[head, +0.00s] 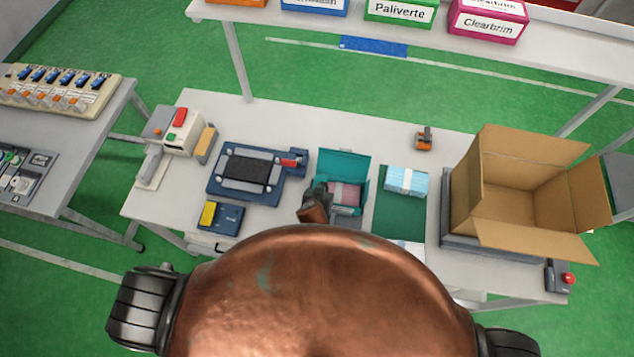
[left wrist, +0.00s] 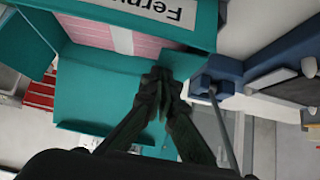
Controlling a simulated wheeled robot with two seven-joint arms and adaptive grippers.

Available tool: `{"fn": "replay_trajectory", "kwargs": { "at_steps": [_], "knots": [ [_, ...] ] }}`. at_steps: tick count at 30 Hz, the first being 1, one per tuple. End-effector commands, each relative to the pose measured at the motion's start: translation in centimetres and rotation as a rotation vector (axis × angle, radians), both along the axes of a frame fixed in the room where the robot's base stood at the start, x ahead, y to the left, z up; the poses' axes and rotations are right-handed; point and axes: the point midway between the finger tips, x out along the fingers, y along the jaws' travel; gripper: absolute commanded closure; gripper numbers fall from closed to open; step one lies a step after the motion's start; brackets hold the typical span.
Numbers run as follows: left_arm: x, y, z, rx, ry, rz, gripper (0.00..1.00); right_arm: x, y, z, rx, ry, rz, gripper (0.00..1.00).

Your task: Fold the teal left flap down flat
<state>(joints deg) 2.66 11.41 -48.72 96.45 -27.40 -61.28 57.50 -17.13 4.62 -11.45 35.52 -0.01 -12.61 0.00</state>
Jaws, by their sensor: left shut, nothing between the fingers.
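The teal box (head: 345,209) stands open on the table, with pink contents (head: 345,194) inside and its large back lid (head: 343,163) raised. In the left wrist view, turned roughly upside down, the teal left flap (left wrist: 186,62) is a small panel beside the pink contents (left wrist: 95,30). The large lid (left wrist: 95,100) lies below it there. My left gripper (left wrist: 162,84) is shut and empty, its tips at the left flap's edge; I cannot tell whether they touch. In the head view my left gripper (head: 319,188) covers the box's left side and hides most of this flap.
A blue fixture (head: 245,171) stands close to the box's left. A light-blue pack (head: 406,180) on a green mat (head: 400,217) is at its right, then a large open carton (head: 515,190). A small orange-and-black tool (head: 424,138) lies behind. Bare table shows at the back.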

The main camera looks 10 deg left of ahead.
Motion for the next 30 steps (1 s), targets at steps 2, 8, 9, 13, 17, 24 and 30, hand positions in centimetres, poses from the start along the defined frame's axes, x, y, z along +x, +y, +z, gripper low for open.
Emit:
{"fn": "replay_trajectory", "kwargs": {
  "at_steps": [2,8,9,13,17,24,30],
  "knots": [
    [0.0,0.0,-0.1,0.015,0.000,0.001,1.00,0.0,0.1,0.1,0.001,0.000,0.000,0.80],
    [0.0,-0.1,-0.1,0.027,-0.001,0.000,1.00,0.0,0.3,0.1,0.003,-0.001,-0.001,0.80],
    [0.0,-0.1,-0.1,0.027,-0.001,0.000,1.00,0.0,0.3,0.1,0.003,-0.001,-0.001,0.80],
    [0.0,-0.1,-0.1,0.027,-0.001,0.000,1.00,0.0,0.3,0.1,0.003,-0.001,-0.001,0.80],
    [0.0,-0.1,-0.1,0.027,-0.001,0.000,1.00,0.0,0.3,0.1,0.003,-0.001,-0.001,0.80],
    [0.0,0.4,0.1,0.027,0.000,0.000,1.00,0.0,0.2,0.5,0.002,0.000,-0.001,0.80],
    [0.0,1.3,0.4,0.027,0.000,0.000,1.00,0.0,0.2,1.2,0.002,0.000,-0.001,0.80]
  ]
}}
